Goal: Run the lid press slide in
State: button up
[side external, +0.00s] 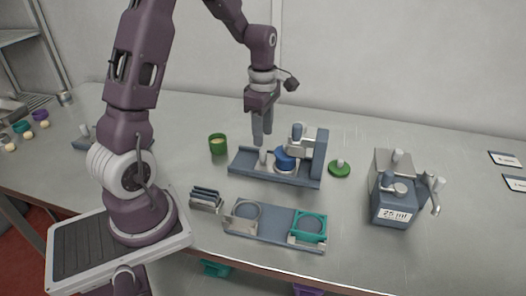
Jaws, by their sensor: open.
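The lid press (319,158) stands at the middle of the table, a blue-grey base with an upright block and a pale press head at its right end. A blue round piece (285,160) sits under or beside the press head on a pale slide plate (284,170). A small pale peg (263,156) stands left of the blue piece, seemingly the slide's handle. My gripper (262,139) points down, open and empty, with its fingertips just above or behind the peg. I cannot tell whether they touch it.
A green cup (218,144) stands left of the press and a green knobbed lid (339,169) lies right of it. A two-place fixture with a teal holder (308,227) is in front. A dispenser marked 25 ml (394,190) stands right.

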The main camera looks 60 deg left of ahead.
aim_at(263, 150)
notch_tip(263, 150, down, 7)
grip_shut()
dwell(0.4)
dwell(1.2)
